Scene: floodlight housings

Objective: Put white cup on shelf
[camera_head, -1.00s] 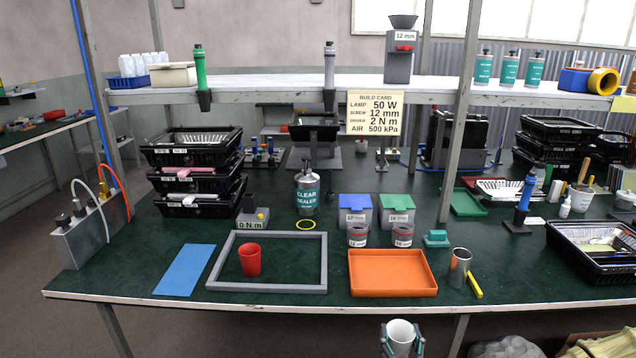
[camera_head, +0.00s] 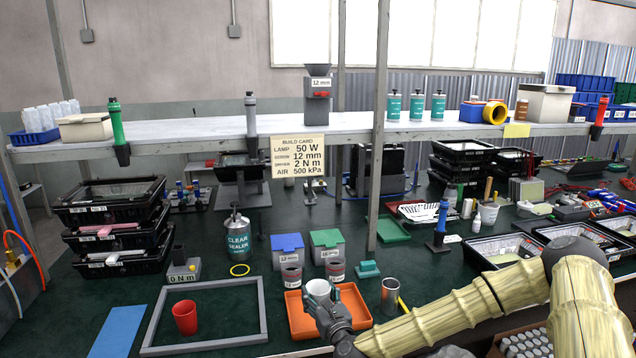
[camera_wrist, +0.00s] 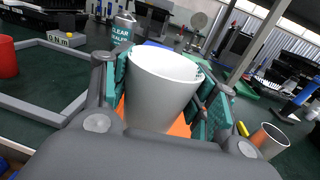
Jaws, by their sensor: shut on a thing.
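My gripper (camera_head: 325,304) is shut on the white cup (camera_head: 319,288). In the head view they are in front of and over the orange tray. In the wrist view the white cup (camera_wrist: 163,84) stands upright between the two finger pads of my gripper (camera_wrist: 160,90). The shelf (camera_head: 225,128) is a long white board above the back of the bench. It is well above and behind the cup. My gripper hides part of the orange tray.
The shelf holds a blue bin (camera_head: 36,138), a beige box (camera_head: 85,128), a grey dispenser (camera_head: 317,95) and several teal-labelled bottles (camera_head: 416,106). Its left-middle stretch looks bare. A post (camera_head: 377,130) and a build card (camera_head: 297,157) stand at its front. A red cup (camera_head: 185,317) is on the bench.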

